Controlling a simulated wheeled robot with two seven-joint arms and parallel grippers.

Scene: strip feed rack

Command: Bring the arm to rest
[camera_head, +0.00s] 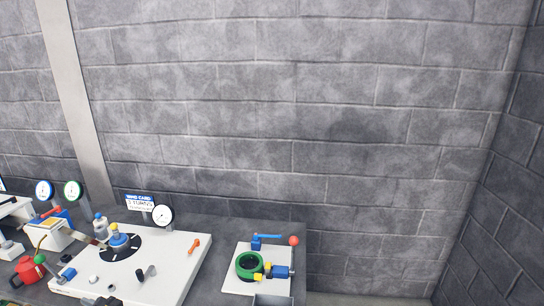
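Neither of my arms and neither of my grippers shows in the head view. The grey bench top (225,226) runs along the bottom of the view from the left to a little right of the middle. On it lies a white plate (186,262) with a black disc, and a blue and yellow part (119,240) stands on the disc.
Round gauges (163,215) and a blue and white card (140,202) stand at the back. A red can (29,270) is at the far left. A grey block wall (300,120) rises behind the bench, with a side wall at right. Floor shows right of the bench.

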